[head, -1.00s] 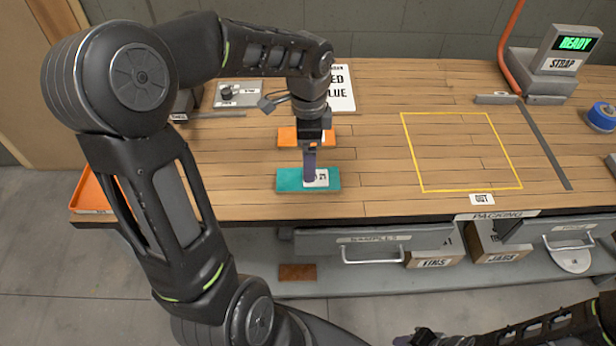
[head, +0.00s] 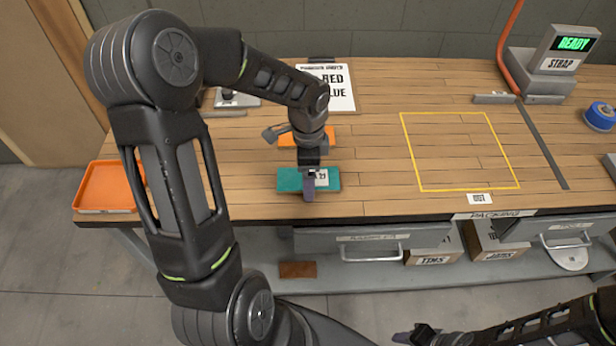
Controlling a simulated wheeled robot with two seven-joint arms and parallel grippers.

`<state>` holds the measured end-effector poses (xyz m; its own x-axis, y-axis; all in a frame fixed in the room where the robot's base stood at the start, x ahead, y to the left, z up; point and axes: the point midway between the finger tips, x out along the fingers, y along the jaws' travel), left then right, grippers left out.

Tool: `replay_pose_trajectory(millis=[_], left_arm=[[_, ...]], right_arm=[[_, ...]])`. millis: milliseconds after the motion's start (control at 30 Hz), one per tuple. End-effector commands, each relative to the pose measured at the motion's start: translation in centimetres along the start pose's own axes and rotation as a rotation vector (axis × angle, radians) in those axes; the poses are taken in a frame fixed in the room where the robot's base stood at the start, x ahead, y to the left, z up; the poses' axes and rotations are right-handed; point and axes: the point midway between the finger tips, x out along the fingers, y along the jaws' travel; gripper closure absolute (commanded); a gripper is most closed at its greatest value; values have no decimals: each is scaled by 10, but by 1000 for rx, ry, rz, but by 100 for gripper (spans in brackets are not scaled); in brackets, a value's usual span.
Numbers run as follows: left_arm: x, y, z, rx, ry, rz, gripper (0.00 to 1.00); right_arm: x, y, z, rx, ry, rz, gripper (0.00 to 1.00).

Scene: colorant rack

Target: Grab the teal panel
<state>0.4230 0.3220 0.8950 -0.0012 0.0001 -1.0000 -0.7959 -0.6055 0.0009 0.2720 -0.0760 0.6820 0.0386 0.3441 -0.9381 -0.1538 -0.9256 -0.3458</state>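The teal panel (head: 290,180) lies on the wooden bench near its front edge, with a white printed label on its right part. My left gripper (head: 309,186) points down over the panel's middle. Its visible finger crosses the panel's near edge in the picture; the other finger is hidden, so I cannot tell whether it is open or touching. An orange panel (head: 320,134) lies just behind the teal one, partly hidden by my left wrist. My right gripper (head: 416,336) is low at the bottom edge, away from the bench, its fingers unclear.
A yellow outlined square (head: 461,190) on the bench to the right is empty. An orange tray (head: 107,208) sits at the left front corner. A printed sign (head: 338,90) stands behind the panels. A strap machine (head: 552,65) and blue roll (head: 601,116) are at the right.

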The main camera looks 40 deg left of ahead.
Motion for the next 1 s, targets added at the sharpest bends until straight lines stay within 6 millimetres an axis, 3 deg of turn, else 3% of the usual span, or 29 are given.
replay_pose_trajectory(millis=[633, 1000], left_arm=[[3, 0, 0, 0, 1, -1, 12], [3, 0, 0, 0, 1, -1, 42]], right_arm=[[0, 0, 0, 0, 0, 0, 64], [0, 0, 0, 0, 0, 0, 64]])
